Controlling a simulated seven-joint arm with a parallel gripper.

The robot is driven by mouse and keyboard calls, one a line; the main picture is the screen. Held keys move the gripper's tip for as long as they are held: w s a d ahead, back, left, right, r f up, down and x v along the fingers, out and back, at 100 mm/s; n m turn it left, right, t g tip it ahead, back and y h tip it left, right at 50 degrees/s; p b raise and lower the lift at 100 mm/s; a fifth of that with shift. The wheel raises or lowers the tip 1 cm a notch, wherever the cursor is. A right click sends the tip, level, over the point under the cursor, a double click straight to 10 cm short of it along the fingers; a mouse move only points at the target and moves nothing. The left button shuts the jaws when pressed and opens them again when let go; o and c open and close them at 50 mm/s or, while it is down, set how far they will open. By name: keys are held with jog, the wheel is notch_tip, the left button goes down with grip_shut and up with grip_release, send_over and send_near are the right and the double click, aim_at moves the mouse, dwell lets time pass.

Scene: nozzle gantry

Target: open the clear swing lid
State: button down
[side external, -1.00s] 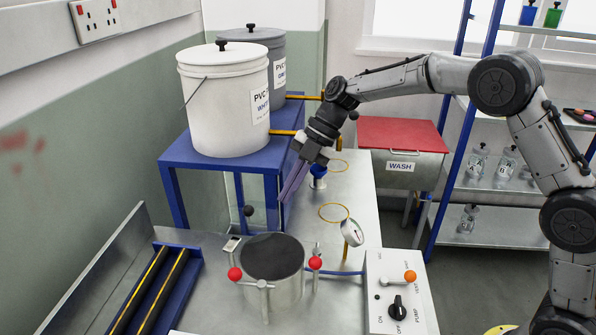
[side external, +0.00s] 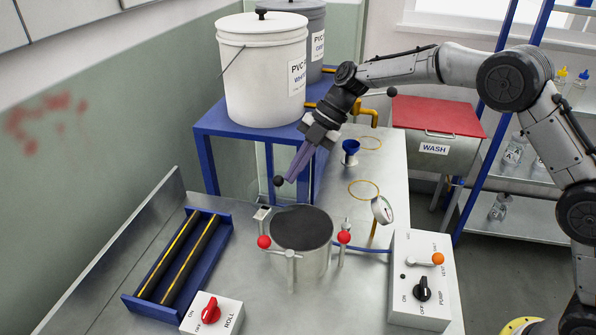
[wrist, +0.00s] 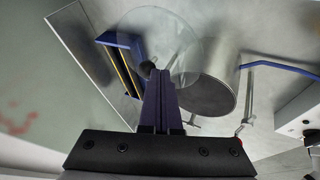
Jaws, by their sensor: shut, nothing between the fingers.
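The clear swing lid (wrist: 130,20) shows in the wrist view as a faint see-through disc that partly overlaps the steel pot. In the side view I cannot make out its outline. A black ball knob (side external: 278,181) stands behind and left of the steel pot (side external: 303,258); in the wrist view the knob (wrist: 146,69) appears at the lid's near edge. My gripper (side external: 290,178) points down and left with its purple fingers shut and empty. Its fingertips (wrist: 155,75) are right beside the knob; I cannot tell whether they touch it.
Red-knobbed clamps (side external: 264,242) stand around the pot. A roller unit (side external: 180,262) is at left and a pump control box (side external: 420,280) at right.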

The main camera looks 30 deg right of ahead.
jog(key=shift+w+a, duration=0.2)
jog(key=shift+w, duration=0.3)
jog(key=shift+w+a, duration=0.2)
jog(key=shift+w, duration=0.25)
